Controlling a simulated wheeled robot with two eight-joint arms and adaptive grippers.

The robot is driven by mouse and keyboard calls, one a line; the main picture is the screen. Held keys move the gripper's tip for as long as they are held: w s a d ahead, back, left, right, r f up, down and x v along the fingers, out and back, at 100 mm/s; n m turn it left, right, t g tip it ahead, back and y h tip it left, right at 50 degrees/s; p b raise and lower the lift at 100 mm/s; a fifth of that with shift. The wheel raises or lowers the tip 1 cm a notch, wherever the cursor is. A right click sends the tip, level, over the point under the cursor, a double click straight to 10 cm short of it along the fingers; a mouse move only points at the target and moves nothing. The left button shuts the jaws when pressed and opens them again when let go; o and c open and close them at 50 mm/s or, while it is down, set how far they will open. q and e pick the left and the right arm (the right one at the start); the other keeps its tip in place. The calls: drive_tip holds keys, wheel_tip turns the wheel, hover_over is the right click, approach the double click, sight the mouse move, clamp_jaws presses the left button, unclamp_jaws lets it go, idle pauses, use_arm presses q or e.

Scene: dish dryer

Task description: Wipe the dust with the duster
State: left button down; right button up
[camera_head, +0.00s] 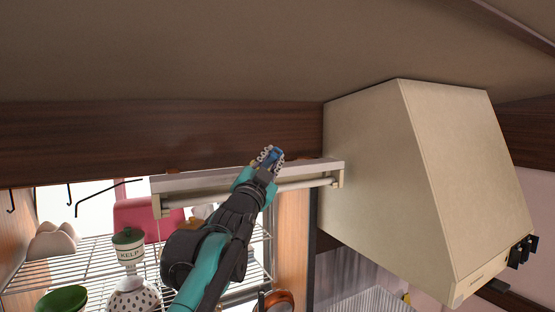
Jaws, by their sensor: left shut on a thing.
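My left gripper (270,156) is raised up to the dark wooden beam, beside the white rail unit. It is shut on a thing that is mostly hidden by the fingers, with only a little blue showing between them. I take it to be the duster, but no duster head shows clearly. I cannot tell whether it touches the beam. I cannot make out any dust. My right gripper is not in view.
The white rail unit (215,180) hangs close under my left gripper. A large beige range hood (370,170) stands to the right. Below left, a wire rack (85,262) holds a KELP jar (128,247), a dotted pot (133,298) and other dishes. Hooks hang at the far left.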

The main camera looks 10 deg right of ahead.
use_arm(q)
drive_tip(key=s+a, duration=0.4)
drive_tip(key=a, duration=0.8)
drive_tip(key=shift+a, duration=0.2)
idle(0.8)
drive_tip(key=shift+d, duration=0.1)
drive_tip(key=s+d, duration=0.1)
drive_tip(key=s, duration=0.4)
drive_tip(key=shift+s+d, duration=0.35)
drive_tip(key=shift+s, duration=0.05)
drive_tip(key=s, duration=0.1)
drive_tip(key=s+d, duration=0.1)
drive_tip(key=s, duration=0.1)
idle(0.4)
drive_tip(key=shift+w, duration=0.2)
